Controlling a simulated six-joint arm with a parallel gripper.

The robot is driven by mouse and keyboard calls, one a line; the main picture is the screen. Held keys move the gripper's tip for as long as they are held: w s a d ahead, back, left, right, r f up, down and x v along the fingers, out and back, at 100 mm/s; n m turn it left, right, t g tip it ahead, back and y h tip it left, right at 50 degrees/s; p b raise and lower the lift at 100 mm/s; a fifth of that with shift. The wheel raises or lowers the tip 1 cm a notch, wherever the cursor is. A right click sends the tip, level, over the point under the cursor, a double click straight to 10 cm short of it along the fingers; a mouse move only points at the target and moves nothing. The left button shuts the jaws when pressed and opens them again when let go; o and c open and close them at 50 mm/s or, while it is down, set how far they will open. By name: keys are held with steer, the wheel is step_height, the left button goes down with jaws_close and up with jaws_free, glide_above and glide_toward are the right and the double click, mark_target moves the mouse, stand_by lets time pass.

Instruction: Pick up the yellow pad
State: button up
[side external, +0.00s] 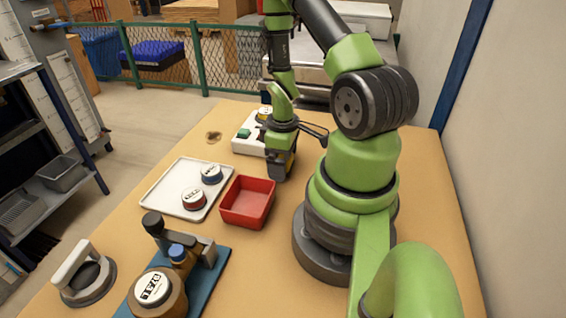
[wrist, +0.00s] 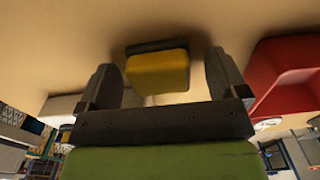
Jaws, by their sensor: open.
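The yellow pad (wrist: 158,72) lies on the tan tabletop in the wrist view, with a dark strip along its upper edge. My gripper (wrist: 162,78) is open, with one dark finger on each side of the pad. A gap shows between the pad and each finger, so nothing is held. In the side external view my gripper (side external: 280,168) points down, low over the table behind the red bin. There the pad is mostly hidden by the gripper and cannot be made out clearly.
The red bin (side external: 248,202) stands close in front of my gripper. A white control box (side external: 247,137) is just behind and left of it. A white tray (side external: 165,189) with two round meters lies to the left. A blue-based fixture (side external: 207,275) stands at the front.

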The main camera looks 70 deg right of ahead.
steer(key=c, duration=1.1)
steer(key=shift+r, duration=0.15)
step_height(320, 180, up, 10)
steer(key=shift+f, duration=0.1)
steer(key=w+a+r, duration=0.2)
steer(key=w+a, duration=0.2)
steer(key=a, duration=0.1)
steer(key=w+a+r, duration=0.3)
steer(key=w+a, duration=0.1)
steer(key=a, duration=0.2)
steer(key=w+a+r, duration=0.2)
steer(key=w+a, duration=0.1)
steer(key=a, duration=0.2)
steer(key=shift+w+a+r, duration=0.25)
steer(key=shift+w+r, duration=0.05)
steer(key=shift+w, duration=0.1)
